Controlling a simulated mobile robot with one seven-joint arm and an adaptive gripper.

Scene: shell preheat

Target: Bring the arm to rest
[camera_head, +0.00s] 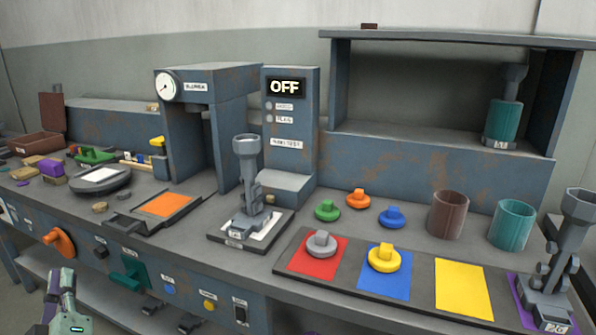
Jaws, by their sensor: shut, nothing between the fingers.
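My gripper (62,284) is at the lower left of the head view, in front of the bench's front panel and below the worktop. Its fingers point up, are shut and hold nothing. It is apart from the orange knob (60,241) and the green handle (131,271) on the panel. The rest of my arm is cut off by the bottom edge.
The worktop holds a press (209,82), a display tower reading OFF (290,120), and a grey stand (246,185). A mat (300,285) carries coloured squares with knobs. A brown cup (447,215) and a teal cup (511,224) stand right. A shelf (440,140) is behind.

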